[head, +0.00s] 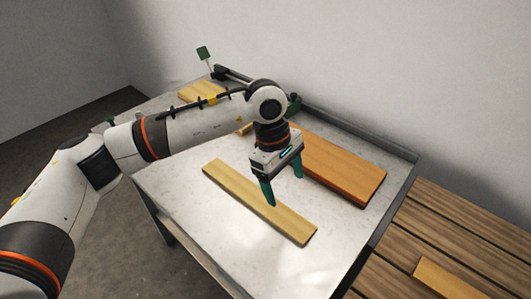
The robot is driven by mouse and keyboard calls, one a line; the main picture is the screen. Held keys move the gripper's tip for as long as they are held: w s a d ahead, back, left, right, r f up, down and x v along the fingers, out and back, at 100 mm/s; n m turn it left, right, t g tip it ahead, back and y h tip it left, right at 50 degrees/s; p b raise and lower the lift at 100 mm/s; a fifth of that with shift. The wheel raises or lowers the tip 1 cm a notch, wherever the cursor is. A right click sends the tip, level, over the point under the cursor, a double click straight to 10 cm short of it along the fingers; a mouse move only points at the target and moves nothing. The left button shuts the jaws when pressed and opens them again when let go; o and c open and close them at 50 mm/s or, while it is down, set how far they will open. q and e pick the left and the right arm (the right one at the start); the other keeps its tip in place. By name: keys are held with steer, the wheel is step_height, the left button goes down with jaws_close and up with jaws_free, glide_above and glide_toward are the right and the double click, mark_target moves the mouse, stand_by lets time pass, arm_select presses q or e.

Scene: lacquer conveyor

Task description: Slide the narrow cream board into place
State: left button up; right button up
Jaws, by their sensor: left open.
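The narrow cream board (230,180) lies flat on the pale metal table (200,227), running diagonally from upper left to lower right. My left gripper (283,191) points down over it with its two green fingers apart and nothing between them. The nearer finger overlaps the board's middle in the picture, and the other is on the side toward the orange board. I cannot tell whether the fingertips touch the board. My right gripper is not in view.
A wider orange board (340,168) lies behind, near the dark raised rail (360,139). Another cream board (200,90) lies at the far left end. A slatted wooden surface (455,235) at the right holds a light board (445,280). The table's front left is bare.

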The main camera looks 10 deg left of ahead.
mark_target(288, 219)
arm_select(q)
steer(key=w+a+r+y, duration=0.2)
steer(key=w+a+y, duration=0.1)
steer(key=a, duration=0.2)
steer(key=shift+t, duration=0.4)
step_height(288, 219, down, 12)
steer(key=p, duration=0.2)
steer(key=shift+s+d+f+p, duration=0.1)
steer(key=shift+s+f+p, duration=0.1)
steer(key=shift+p, duration=0.15)
steer(key=shift+c, duration=0.2)
